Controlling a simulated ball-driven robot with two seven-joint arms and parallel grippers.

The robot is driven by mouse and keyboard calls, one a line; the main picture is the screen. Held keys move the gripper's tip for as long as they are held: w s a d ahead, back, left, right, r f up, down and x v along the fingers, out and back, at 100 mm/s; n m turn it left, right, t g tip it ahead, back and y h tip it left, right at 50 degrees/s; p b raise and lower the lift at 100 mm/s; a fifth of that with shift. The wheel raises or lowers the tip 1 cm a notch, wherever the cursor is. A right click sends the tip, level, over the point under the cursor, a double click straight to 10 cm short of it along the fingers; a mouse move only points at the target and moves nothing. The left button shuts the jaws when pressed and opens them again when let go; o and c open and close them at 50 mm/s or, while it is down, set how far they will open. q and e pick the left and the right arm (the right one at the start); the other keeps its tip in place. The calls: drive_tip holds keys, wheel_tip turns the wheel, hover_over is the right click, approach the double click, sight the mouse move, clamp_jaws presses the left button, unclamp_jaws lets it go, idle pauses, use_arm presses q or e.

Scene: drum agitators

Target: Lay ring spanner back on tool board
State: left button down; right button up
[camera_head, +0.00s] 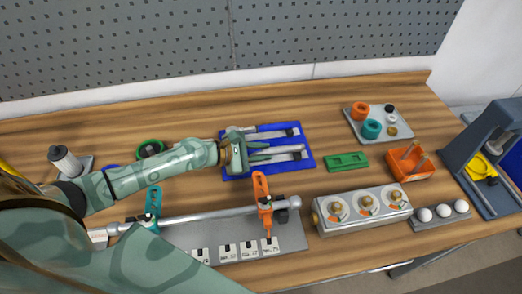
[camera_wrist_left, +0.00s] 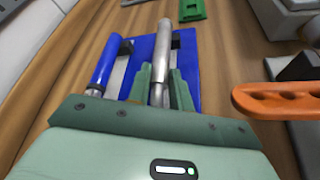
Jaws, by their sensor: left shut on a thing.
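The tool board is a blue panel (camera_head: 301,166) on the bench, and it also shows in the wrist view (camera_wrist_left: 187,58). My left gripper (camera_head: 262,152) is over its left part, with the fingers pointing right. In the wrist view the fingers (camera_wrist_left: 160,88) are shut on a silver bar-shaped tool, apparently the ring spanner (camera_wrist_left: 163,45). Its ring end cannot be made out. The spanner lies along the board; I cannot tell whether it touches it. Another tool with a blue handle (camera_wrist_left: 105,58) lies beside it on the board. My right gripper is out of view.
In front, a long silver rod (camera_head: 215,213) runs through a teal clamp (camera_head: 153,207) and an orange clamp (camera_head: 262,196). Right of the board are a green block (camera_head: 346,162), an orange holder (camera_head: 410,167) and a grey box with dials (camera_head: 362,210). Bare wood lies behind the board.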

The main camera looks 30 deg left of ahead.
use_arm(q)
drive_tip(key=c, duration=1.2)
unclamp_jaws()
drive_tip(key=v, duration=1.6)
drive_tip(key=shift+s+r, duration=0.15)
